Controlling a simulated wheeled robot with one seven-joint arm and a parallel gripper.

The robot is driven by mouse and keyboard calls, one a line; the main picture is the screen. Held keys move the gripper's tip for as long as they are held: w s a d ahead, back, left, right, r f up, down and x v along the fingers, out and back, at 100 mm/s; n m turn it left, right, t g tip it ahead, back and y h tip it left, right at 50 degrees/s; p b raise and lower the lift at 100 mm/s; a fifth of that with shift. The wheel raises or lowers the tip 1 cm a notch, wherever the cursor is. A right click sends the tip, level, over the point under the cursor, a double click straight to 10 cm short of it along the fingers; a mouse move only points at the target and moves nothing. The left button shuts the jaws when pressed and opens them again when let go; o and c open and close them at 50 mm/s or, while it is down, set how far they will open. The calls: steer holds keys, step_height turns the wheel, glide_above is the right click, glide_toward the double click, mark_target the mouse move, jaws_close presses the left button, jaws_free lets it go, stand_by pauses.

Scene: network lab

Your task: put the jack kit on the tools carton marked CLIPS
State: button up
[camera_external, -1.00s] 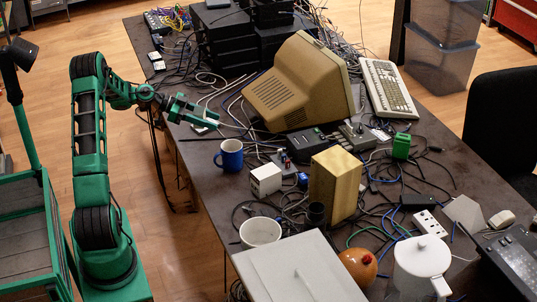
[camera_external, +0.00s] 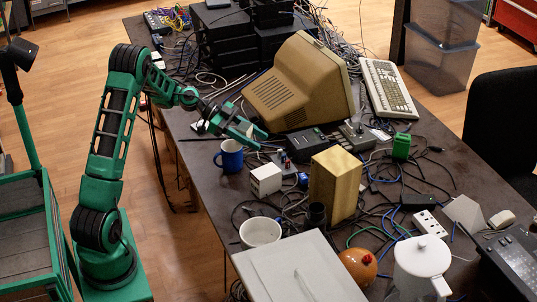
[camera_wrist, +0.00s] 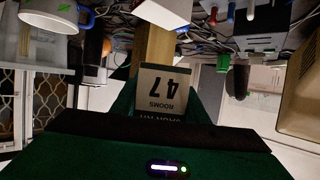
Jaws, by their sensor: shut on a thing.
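My gripper (camera_external: 252,136) is over the table, right of and slightly above the blue mug in the external view. In the wrist view its dark green jaws are shut on a small flat thing with a pale label (camera_wrist: 164,92). The label reads "47 ROOMS" upside down, with a lower line partly hidden; this appears to be the jack kit. It is hard to make out in the external view. A tall tan box (camera_external: 336,186) stands nearer the camera; it also shows beyond the label in the wrist view (camera_wrist: 152,45). No CLIPS marking is legible, so I cannot tell which thing is the carton.
A blue mug (camera_external: 230,156), white cube-shaped box (camera_external: 265,180) and white cup (camera_external: 260,232) stand along the left edge. The beige monitor (camera_external: 297,85) is just behind my gripper. Loose cables, a green block (camera_external: 401,146) and a white jug (camera_external: 420,265) crowd the table.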

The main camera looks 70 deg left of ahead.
steer(key=w+d+f, duration=0.5)
steer(key=d+f, duration=0.1)
steer(key=f, duration=0.3)
steer(key=shift+d, duration=0.3)
steer(key=o, duration=1.1)
steer(key=shift+f, duration=0.1)
steer(key=v, duration=1.2)
